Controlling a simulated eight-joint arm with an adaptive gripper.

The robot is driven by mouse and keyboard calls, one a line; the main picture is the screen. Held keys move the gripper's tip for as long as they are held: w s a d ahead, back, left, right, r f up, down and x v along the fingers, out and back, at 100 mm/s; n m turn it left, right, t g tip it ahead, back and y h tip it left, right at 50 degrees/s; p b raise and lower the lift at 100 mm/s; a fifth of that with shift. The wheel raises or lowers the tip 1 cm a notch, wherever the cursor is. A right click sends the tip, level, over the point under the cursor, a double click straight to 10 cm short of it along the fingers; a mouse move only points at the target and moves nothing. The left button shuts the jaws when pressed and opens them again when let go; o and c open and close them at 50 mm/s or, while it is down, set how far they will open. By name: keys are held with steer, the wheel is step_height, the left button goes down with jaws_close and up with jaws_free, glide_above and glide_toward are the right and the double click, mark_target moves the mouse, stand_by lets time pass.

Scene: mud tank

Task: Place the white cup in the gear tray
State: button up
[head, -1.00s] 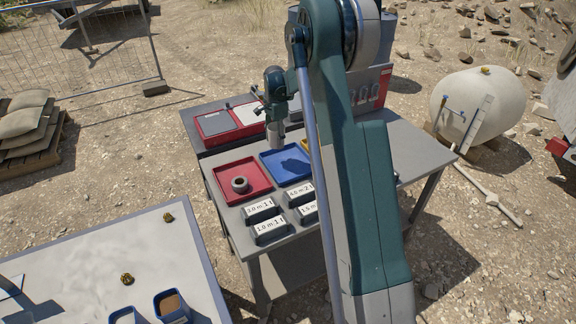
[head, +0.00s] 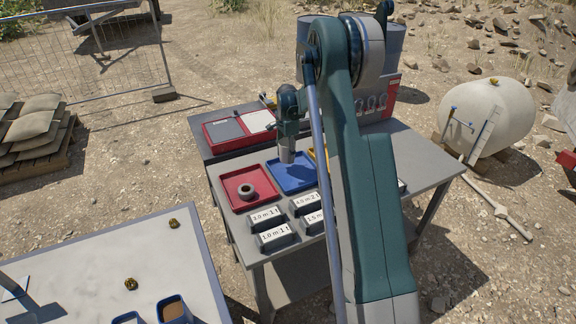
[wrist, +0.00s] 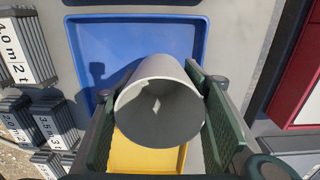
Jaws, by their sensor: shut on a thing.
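The white cup (head: 285,156) is held in my gripper (head: 287,147) over the back part of the blue tray (head: 292,187) in the head view. In the wrist view the pale cup (wrist: 160,112) sits between the two green fingers of my gripper (wrist: 152,98), touched from both sides. Its open mouth faces the wrist camera and its inside looks empty. The blue tray (wrist: 195,28) lies beyond the cup, with a shadow on its floor. No tray carries a visible gear label. Whether the cup touches the tray is unclear.
A yellow tray (wrist: 147,155) is largely hidden by my arm in the head view. Several labelled blocks (head: 275,237) stand along the table's front. A red case (head: 214,133) lies behind.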

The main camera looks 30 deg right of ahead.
mark_target(287, 142)
steer(key=shift+f, duration=0.9)
steer(key=shift+f, duration=0.1)
steer(key=shift+f, duration=1.75)
steer(key=shift+f+b, duration=0.15)
steer(key=shift+b, duration=0.2)
steer(key=o, duration=0.9)
step_height(287, 142, up, 12)
steer(key=shift+r+p, duration=0.2)
steer(key=shift+p, duration=0.45)
